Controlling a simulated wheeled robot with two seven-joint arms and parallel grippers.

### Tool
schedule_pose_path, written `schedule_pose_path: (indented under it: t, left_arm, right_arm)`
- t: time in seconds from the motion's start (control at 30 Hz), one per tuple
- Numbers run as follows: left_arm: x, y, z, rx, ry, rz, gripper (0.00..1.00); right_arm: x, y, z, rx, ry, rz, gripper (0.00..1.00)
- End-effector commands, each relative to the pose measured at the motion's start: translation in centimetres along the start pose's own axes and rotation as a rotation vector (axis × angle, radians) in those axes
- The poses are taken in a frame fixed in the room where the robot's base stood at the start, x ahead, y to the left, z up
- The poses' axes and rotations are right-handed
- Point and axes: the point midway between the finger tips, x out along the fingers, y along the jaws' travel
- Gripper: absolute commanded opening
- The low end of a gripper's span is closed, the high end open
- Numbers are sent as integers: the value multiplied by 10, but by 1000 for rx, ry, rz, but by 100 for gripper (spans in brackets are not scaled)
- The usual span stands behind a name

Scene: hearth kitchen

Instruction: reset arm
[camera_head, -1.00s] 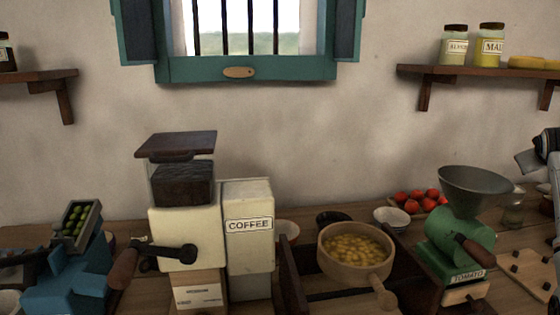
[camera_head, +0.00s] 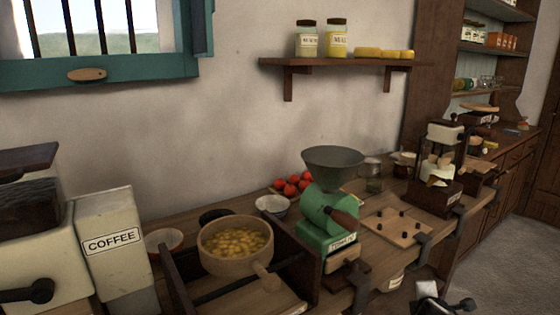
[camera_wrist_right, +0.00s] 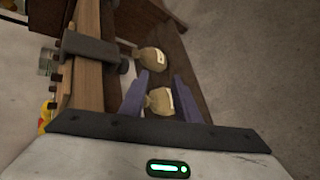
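My right gripper (camera_wrist_right: 160,96) shows in the right wrist view with its two purple fingers spread apart. Nothing is between the fingertips; a tan sack (camera_wrist_right: 158,101) appears beyond them, on a lower dark shelf. In the head view only a grey and black part of what looks like my right arm shows at the bottom right, below the counter's front edge; the fingers cannot be made out there. My left gripper is not in view.
The counter holds a coffee grinder box (camera_head: 113,245), a pan of yellow pieces (camera_head: 235,245), a green tomato mill (camera_head: 328,215), tomatoes (camera_head: 291,185) and a pegged board (camera_head: 396,226). A second sack (camera_wrist_right: 150,61) lies below. Open floor is at the right.

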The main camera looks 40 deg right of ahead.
Motion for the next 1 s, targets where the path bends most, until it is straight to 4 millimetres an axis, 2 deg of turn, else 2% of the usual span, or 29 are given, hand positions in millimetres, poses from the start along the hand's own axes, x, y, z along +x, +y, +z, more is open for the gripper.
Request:
schedule_pose_path:
  t: [0.03,0.1,0.17,0.27,0.37,0.47,0.5,0.6,0.73,0.8,0.87,1.0]
  left_arm:
    - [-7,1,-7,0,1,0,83]
    - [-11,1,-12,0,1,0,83]
    - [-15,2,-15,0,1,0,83]
    - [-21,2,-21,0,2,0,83]
    - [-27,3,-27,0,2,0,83]
    - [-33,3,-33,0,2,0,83]
    - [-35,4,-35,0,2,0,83]
    - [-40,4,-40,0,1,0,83]
    - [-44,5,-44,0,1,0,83]
    - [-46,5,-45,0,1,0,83]
    - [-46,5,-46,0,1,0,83]
    - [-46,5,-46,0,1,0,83]
  right_arm:
    - [-17,-25,-27,29,73,-34,29]
    - [-39,-59,-64,83,168,-82,29]
    - [-61,-86,-95,134,246,-128,29]
    - [-106,-129,-142,228,370,-217,29]
    - [-159,-166,-185,333,485,-318,29]
    - [-219,-197,-223,447,587,-433,29]
    - [-244,-207,-237,495,625,-480,29]
    - [-305,-225,-266,612,704,-598,29]
    - [-369,-236,-291,736,774,-723,29]
    - [-391,-239,-299,782,796,-769,29]
    - [-404,-240,-303,810,808,-796,29]
    - [-415,-240,-307,834,819,-820,29]
